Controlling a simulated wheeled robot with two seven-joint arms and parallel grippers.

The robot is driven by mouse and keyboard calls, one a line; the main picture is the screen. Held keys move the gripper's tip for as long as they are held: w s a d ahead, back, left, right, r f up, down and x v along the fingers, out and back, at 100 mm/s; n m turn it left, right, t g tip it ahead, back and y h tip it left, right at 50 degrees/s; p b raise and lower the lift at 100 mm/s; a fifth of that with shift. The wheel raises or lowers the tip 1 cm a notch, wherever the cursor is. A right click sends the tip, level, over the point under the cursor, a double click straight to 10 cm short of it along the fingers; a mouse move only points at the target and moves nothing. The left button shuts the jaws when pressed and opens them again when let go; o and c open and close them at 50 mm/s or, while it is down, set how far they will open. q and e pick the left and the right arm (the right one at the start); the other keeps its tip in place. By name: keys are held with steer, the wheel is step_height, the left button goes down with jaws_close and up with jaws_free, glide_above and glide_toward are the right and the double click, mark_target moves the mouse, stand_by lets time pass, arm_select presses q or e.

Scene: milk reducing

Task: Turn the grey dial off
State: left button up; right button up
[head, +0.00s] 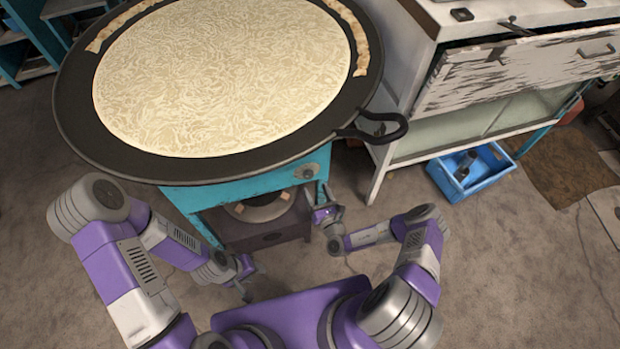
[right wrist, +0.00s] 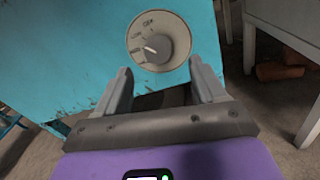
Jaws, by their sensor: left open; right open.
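The grey dial (right wrist: 158,47) is on the front of the teal stove frame (right wrist: 75,55), straight ahead of my right gripper (right wrist: 163,85) in the right wrist view. The dial has printed labels around its upper left, and its light pointer mark is toward the left, below the top labels. My right gripper is open, with its fingers just short of and below the dial, not around it. In the head view the dial (head: 306,171) is under the pan rim, with my right gripper (head: 322,204) below it. My left gripper (head: 246,284) is open, low and away from the stove.
A large black pan (head: 90,140) with pale milk (head: 225,75) sits on the stove, its handle (head: 385,128) sticking out over the right side. A white cabinet (head: 510,75) and a blue crate (head: 470,175) stand to the right. The floor at front right is clear.

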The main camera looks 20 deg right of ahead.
mark_target(309, 177)
steer(key=w, duration=0.2)
steer(key=w+b, duration=0.1)
steer(key=w, duration=0.1)
steer(key=shift+w+a, duration=0.1)
steer(key=shift+a, duration=0.15)
steer(key=shift+w+a, duration=0.1)
steer(key=shift+w, duration=0.7)
steer(key=c, duration=1.1)
